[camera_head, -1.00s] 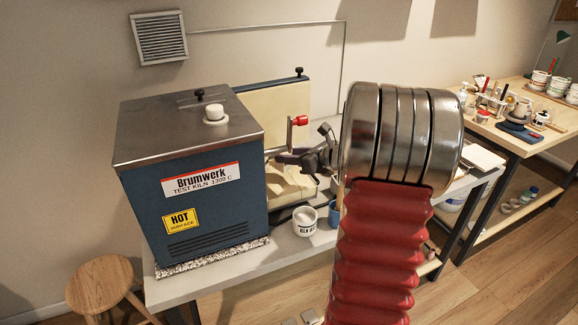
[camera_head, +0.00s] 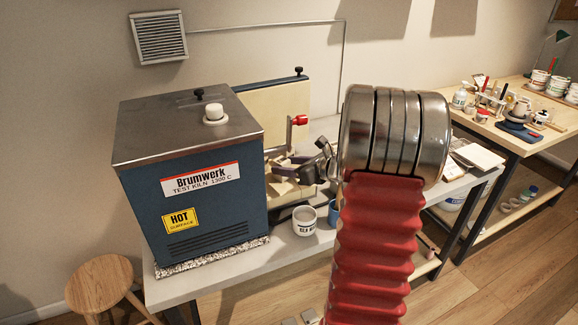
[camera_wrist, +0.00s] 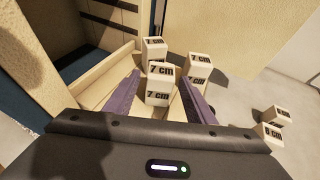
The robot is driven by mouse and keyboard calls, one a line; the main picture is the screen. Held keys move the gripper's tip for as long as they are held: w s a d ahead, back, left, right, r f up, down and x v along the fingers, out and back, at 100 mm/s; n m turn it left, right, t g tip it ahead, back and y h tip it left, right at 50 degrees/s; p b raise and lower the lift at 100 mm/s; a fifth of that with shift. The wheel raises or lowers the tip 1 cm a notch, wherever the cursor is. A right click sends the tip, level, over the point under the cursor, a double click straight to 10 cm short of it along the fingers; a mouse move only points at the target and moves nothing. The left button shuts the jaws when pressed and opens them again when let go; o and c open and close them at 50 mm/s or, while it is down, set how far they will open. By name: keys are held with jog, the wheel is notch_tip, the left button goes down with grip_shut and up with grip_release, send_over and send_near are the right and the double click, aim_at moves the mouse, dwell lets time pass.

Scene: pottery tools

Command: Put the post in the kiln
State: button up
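The blue Brumwerk kiln (camera_head: 225,215) stands on the bench, with its cream-lined door (camera_head: 272,108) swung open. In the wrist view, its dark grooved interior (camera_wrist: 112,18) is at upper left. A cream post marked 7 cm (camera_wrist: 160,90) stands between the purple fingers of my gripper (camera_wrist: 159,77), with a small gap visible on each side. Two more 7 cm posts stand just beyond, one behind (camera_wrist: 154,49) and one to the right (camera_wrist: 199,67). In the head view, my gripper (camera_head: 285,166) is beside the kiln opening, partly hidden by my arm.
Two shorter posts, one (camera_wrist: 269,134) marked 6 cm, are at right in the wrist view. A white labelled cup (camera_head: 304,222) and a blue cup (camera_head: 334,212) stand near the bench's front edge. A wooden stool (camera_head: 102,285) is at lower left.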

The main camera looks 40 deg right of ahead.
jog(key=shift+r, duration=0.15)
jog(key=v, duration=1.2)
dwell(0.8)
